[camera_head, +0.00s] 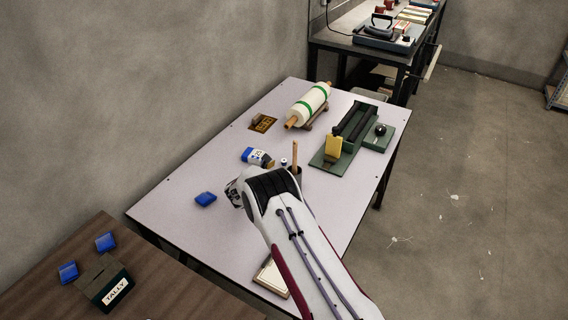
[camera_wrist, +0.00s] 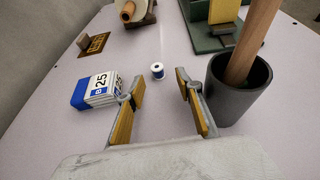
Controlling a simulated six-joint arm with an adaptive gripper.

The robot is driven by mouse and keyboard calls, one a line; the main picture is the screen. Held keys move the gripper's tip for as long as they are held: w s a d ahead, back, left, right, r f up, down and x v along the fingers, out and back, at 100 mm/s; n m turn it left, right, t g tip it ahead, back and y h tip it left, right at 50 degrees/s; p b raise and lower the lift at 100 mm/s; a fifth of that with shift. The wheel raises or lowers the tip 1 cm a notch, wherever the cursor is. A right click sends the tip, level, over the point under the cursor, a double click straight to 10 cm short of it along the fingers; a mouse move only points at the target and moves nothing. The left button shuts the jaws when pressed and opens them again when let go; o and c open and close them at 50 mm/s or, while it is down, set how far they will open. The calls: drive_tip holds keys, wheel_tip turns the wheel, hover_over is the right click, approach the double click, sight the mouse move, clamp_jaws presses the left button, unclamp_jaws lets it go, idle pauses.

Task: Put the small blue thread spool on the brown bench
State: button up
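The small blue thread spool (camera_wrist: 157,72) stands upright on the pale table, white on top with a dark blue band. In the head view the spool (camera_head: 284,162) is tiny, just beyond my wrist. My gripper (camera_wrist: 160,88) is open and empty, its two fingers spread either side of the line to the spool. The spool is ahead of the fingertips, and no contact shows. In the head view my arm hides most of the gripper (camera_head: 235,193). The brown bench (camera_head: 190,290) is at the lower left, in front of the pale table.
A blue-white box (camera_wrist: 98,90) is left of the spool; a dark cup (camera_wrist: 238,95) with a wooden stick is right. A blue item (camera_head: 205,199) lies on the pale table (camera_head: 180,225). The bench holds two blue items (camera_head: 105,241) and a TALLY box (camera_head: 105,282); its right part is clear.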

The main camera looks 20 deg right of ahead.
sight(283, 162)
drive_tip(key=shift+x, duration=2.4)
drive_tip(key=shift+w+a, duration=0.1)
drive_tip(key=shift+w, duration=0.05)
drive_tip(key=c, duration=0.8)
